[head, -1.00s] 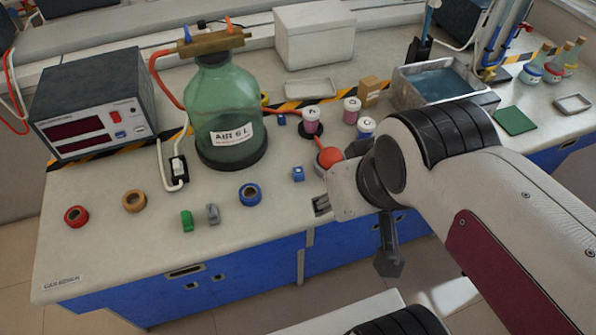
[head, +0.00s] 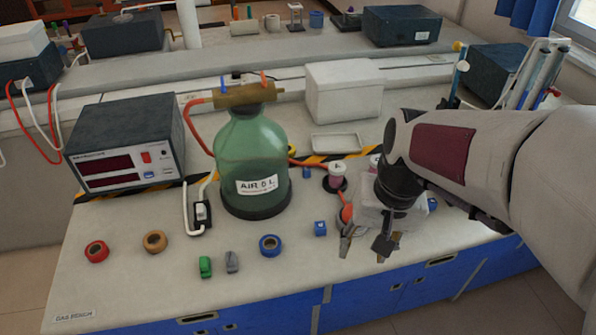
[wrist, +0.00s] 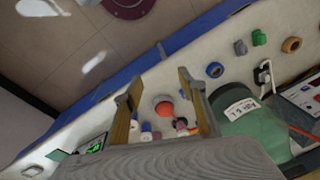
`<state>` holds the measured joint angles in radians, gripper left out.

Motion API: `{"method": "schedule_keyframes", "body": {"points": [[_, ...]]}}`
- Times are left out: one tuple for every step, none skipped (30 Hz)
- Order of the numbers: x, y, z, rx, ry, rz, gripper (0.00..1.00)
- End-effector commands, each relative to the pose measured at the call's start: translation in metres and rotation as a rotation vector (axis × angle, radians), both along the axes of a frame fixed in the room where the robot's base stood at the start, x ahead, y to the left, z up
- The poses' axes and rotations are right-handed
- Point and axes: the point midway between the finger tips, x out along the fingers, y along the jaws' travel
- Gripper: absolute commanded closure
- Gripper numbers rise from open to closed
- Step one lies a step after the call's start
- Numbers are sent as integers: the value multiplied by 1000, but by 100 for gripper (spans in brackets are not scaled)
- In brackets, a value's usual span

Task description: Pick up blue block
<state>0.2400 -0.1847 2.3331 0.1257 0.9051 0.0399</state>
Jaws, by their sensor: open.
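A small blue block (head: 320,229) sits on the bench near its front edge in the head view, between a blue tape roll and my gripper. My gripper (head: 365,247) is open and empty, just right of the block and close to the front edge. In the wrist view its two fingers are spread wide (wrist: 160,82), with bench and an orange bulb showing between them. Another small blue piece (head: 306,172) lies farther back, beside the green bottle.
The blue tape roll (head: 270,245), a grey piece (head: 232,261) and a green piece (head: 205,267) lie left of the block. The orange bulb (wrist: 165,107) and capped jars (wrist: 180,124) stand near my gripper. The large green bottle (head: 252,165) stands behind.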

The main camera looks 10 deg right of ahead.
Motion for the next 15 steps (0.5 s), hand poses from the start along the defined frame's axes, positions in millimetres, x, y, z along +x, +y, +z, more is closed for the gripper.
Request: {"method": "schedule_keyframes", "body": {"points": [[5,-2,-5,15,17,-23,59],[7,-3,-7,23,25,-38,59],[11,-5,-11,34,36,-56,59],[14,-6,-13,42,43,-71,59],[17,-7,-16,52,52,-86,59],[20,-8,-19,63,62,-107,59],[23,-9,-22,72,70,-123,59],[26,-10,-24,81,77,-137,59],[29,-11,-28,94,88,-158,59],[32,-12,-31,102,96,-175,59],[35,-14,-34,111,103,-192,59],[39,-15,-38,124,114,-214,59],[42,-16,-41,133,121,-230,59],[44,-17,-44,142,129,-247,59],[49,-19,-48,154,138,-270,59]]}}
